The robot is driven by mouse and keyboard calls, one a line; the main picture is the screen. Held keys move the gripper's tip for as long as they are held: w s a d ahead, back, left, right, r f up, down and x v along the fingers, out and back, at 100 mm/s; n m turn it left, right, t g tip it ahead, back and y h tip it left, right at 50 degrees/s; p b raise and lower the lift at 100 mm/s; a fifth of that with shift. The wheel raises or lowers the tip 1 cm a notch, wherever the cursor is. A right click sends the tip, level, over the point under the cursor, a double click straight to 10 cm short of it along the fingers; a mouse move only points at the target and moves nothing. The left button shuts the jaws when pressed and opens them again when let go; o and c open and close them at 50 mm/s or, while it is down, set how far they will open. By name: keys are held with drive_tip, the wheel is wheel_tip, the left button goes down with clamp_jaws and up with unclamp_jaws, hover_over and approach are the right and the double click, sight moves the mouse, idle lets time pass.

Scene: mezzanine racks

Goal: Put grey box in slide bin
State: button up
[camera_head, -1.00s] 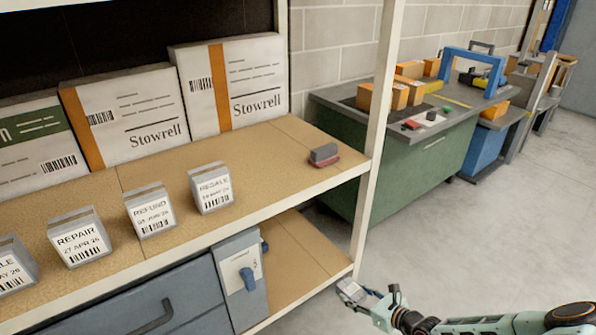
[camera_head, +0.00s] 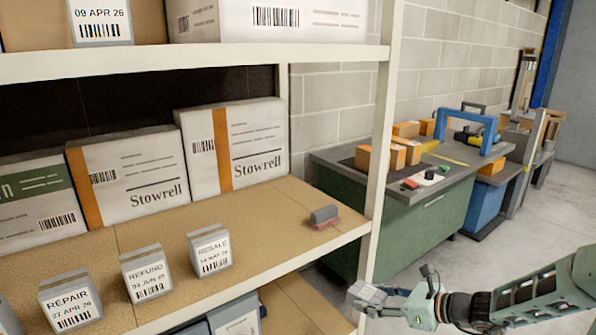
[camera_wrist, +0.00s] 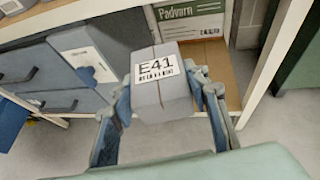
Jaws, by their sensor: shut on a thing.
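My gripper (camera_wrist: 168,120) is shut on a grey box (camera_wrist: 163,92) with a white E41 label. The box sits between the two fingers, clear of the floor. In the head view the grey box (camera_head: 366,293) and gripper (camera_head: 385,300) show at the lower right, in front of the rack's right post. No container is clearly marked as the slide bin; I cannot tell which thing it is.
The rack's middle shelf (camera_head: 140,235) holds labelled small boxes, Stowrell cartons and a grey-and-red block (camera_head: 323,216). Grey-blue drawers (camera_wrist: 40,62) are below. A green workbench (camera_head: 410,225) stands behind right, with open floor (camera_head: 500,245) nearby.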

drive_tip(key=s+a+r+n+g+p, duration=0.1)
drive_tip(key=s+a+r, duration=0.2)
drive_tip(key=r, duration=0.2)
drive_tip(key=s+a+r+p, duration=0.1)
drive_tip(key=s+a+r, duration=0.15)
drive_tip(key=r, duration=0.35)
wheel_tip(320, 180, up, 18)
drive_tip(key=p, duration=2.4)
drive_tip(key=shift+d+y, duration=0.15)
drive_tip(key=shift+y, duration=0.25)
